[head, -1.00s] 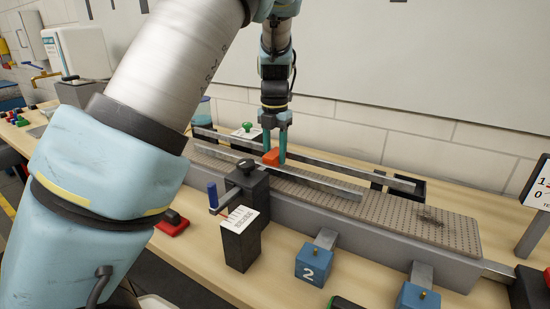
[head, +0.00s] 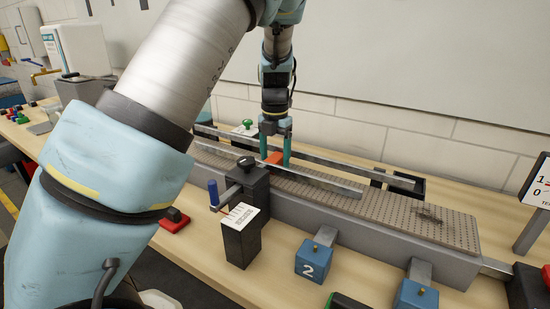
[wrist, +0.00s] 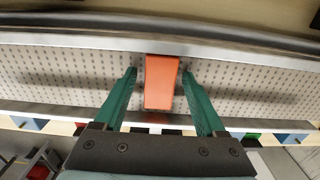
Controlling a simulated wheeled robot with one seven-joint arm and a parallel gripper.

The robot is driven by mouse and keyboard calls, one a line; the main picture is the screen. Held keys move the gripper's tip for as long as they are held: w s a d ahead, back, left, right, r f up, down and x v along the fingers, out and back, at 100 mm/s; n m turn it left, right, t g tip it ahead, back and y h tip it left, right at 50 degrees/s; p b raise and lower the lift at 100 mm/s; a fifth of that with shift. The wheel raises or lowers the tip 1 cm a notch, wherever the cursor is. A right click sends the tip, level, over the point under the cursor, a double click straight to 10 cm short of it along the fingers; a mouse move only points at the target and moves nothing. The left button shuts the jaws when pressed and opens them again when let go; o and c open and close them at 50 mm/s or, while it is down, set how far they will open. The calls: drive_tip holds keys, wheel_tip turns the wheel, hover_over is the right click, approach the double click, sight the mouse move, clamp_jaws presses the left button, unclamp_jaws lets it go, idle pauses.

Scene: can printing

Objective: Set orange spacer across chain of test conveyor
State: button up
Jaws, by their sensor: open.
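The orange spacer (head: 274,158) lies on the perforated grey chain (head: 400,212) of the test conveyor, between its two metal guide rails. In the wrist view the spacer (wrist: 161,82) is an orange block with its long side across the chain, reaching from near one rail towards the other. My gripper (head: 276,157) points down over the conveyor, with its two green fingers low between the rails. In the wrist view my gripper (wrist: 160,85) is open, one finger on each side of the spacer, with a visible gap on both sides. The near rail partly hides the spacer in the head view.
The near guide rail (head: 318,181) and far guide rail (head: 350,168) flank my fingers. A black post with a clamp (head: 250,183) stands at the near side. A dark smudge (head: 430,216) marks the right part of the chain. A blue block numbered 2 (head: 310,262) stands in front.

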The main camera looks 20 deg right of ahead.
sight(275, 157)
wheel_tip(275, 157, up, 12)
drive_tip(key=b, duration=0.2)
drive_tip(key=shift+r+b, duration=0.15)
drive_tip(key=shift+b, duration=0.2)
drive_tip(key=a+f+m, duration=0.4)
drive_tip(key=a+m, duration=0.2)
drive_tip(key=a, duration=0.3)
drive_tip(key=a+f+m, duration=0.3)
drive_tip(key=a+m, duration=0.3)
drive_tip(key=a, duration=0.4)
drive_tip(key=s+a+f+m+t, duration=0.1)
drive_tip(key=s+a+f+m, duration=0.4)
drive_tip(key=s+a+m, duration=0.5)
drive_tip(key=a+m, duration=0.2)
drive_tip(key=m, duration=0.3)
drive_tip(key=shift+s+a+f+t, duration=0.15)
drive_tip(key=shift+s+a+t, duration=0.05)
drive_tip(key=shift+s+t, duration=0.15)
